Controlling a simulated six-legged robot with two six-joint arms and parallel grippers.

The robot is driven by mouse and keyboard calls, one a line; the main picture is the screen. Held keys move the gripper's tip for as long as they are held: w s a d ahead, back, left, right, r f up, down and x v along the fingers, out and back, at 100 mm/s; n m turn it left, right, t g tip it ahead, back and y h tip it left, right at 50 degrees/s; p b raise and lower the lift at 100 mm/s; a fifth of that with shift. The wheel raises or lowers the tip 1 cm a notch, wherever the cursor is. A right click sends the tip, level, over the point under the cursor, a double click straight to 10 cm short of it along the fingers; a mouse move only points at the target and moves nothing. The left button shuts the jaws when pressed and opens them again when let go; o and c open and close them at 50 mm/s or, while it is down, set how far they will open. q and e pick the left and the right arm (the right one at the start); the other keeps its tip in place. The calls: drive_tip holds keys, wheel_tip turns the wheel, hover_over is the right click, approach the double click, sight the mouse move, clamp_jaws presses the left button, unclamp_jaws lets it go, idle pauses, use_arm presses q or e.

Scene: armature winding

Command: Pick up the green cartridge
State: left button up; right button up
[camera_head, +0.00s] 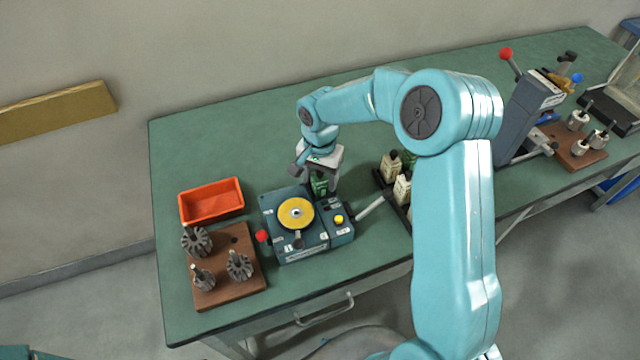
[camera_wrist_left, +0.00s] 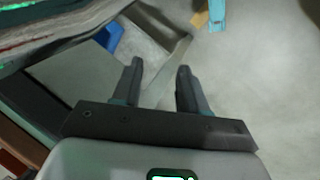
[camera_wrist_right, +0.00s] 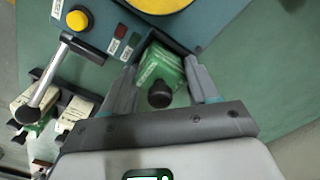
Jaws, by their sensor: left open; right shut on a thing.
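The green cartridge (camera_head: 319,184) is at the back edge of the teal winding machine, under my right gripper (camera_head: 322,172). In the right wrist view the cartridge (camera_wrist_right: 162,66), a green block with a pale label and a black knob, is between the two fingers of my right gripper (camera_wrist_right: 160,80), which is shut on it. I cannot tell whether it touches the table. My left gripper (camera_wrist_left: 158,75) is open and empty over grey floor, away from the cartridge.
The winding machine (camera_head: 290,245) has a yellow disc (camera_head: 296,213) and a lever at its right. A rack with cream cartridges (camera_head: 391,166) is at its right. A red bin (camera_head: 212,201) and a wooden board (camera_head: 237,285) with rotors are at its left.

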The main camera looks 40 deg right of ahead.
drive_tip(key=shift+w+r, duration=0.1)
drive_tip(key=shift+w+r, duration=0.1)
drive_tip(key=shift+r, duration=0.15)
wheel_tip(320, 180, up, 19)
drive_tip(key=shift+r, duration=0.2)
idle(0.3)
